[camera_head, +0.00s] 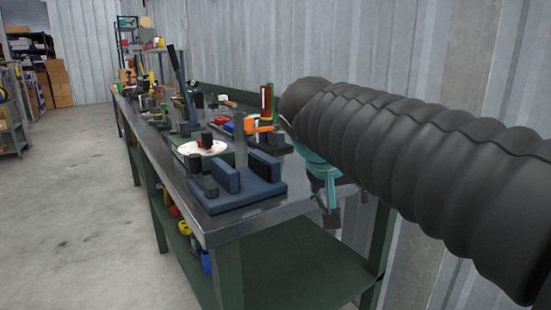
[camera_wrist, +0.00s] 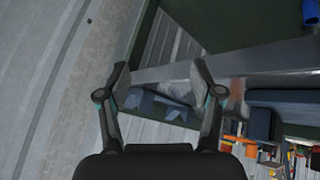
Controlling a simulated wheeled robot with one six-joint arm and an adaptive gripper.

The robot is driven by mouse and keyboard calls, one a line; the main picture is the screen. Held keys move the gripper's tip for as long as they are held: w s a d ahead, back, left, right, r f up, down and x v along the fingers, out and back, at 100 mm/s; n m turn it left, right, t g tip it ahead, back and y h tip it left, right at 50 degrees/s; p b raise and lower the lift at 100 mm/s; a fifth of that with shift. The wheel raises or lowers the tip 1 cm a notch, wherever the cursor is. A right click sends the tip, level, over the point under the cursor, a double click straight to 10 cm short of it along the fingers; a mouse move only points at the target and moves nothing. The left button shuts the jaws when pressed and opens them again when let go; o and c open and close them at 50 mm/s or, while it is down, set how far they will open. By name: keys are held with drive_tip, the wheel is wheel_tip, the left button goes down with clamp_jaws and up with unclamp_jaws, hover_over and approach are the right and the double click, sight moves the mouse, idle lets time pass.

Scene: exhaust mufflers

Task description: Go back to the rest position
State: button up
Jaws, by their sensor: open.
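My gripper (camera_wrist: 161,78) is open in the wrist view, its two dark fingers spread wide with nothing between them. In the head view my gripper (camera_head: 331,208) hangs below the end of my arm, just off the right side of the workbench (camera_head: 240,222) near its front end. The black ribbed sleeve of my arm crosses the right of that view and hides part of the wall and bench. No muffler can be made out with certainty.
A dark blue fixture (camera_head: 240,190) with upright plates stands on the bench's near end. Several tools and parts crowd the bench behind it. A corrugated metal wall (camera_head: 300,40) runs along the right. Open concrete floor (camera_head: 75,200) lies to the left, with shelves and cardboard boxes (camera_head: 58,80) beyond.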

drive_tip(key=s+d+f+y, duration=0.2)
drive_tip(key=s+f, duration=0.6)
drive_tip(key=s+d+f+n+y+p, duration=0.1)
drive_tip(key=s+d+f+y, duration=0.1)
drive_tip(key=s+f, duration=0.6)
drive_tip(key=shift+s+f+n, duration=0.3)
drive_tip(key=shift+s+f, duration=0.1)
drive_tip(key=shift+s, duration=0.3)
